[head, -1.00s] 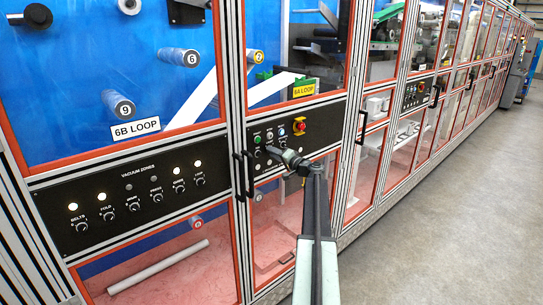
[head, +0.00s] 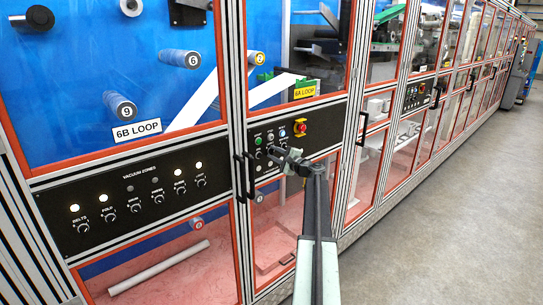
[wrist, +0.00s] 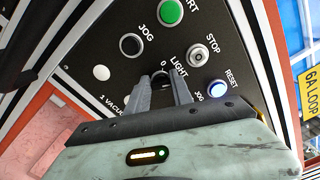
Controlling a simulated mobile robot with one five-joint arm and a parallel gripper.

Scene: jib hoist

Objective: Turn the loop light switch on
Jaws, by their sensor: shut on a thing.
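The black control panel (head: 322,118) under the 6A LOOP sign carries the loop light switch. In the wrist view the LIGHT label (wrist: 180,70) and a 0 mark show beside my fingertips. My gripper (wrist: 160,88) is at the panel, shut on the light switch knob, with one grey finger on each side. The knob is mostly hidden by the fingers, and I cannot tell its exact angle. In the head view my gripper (head: 271,153) reaches the lower left part of the panel, and the arm covers some controls.
Near my fingers are a green start button (wrist: 170,11), a black jog button (wrist: 131,44), a stop button (wrist: 200,54) and a lit blue reset button (wrist: 217,88). Black door handles (head: 246,174) stand left. The floor at right is clear.

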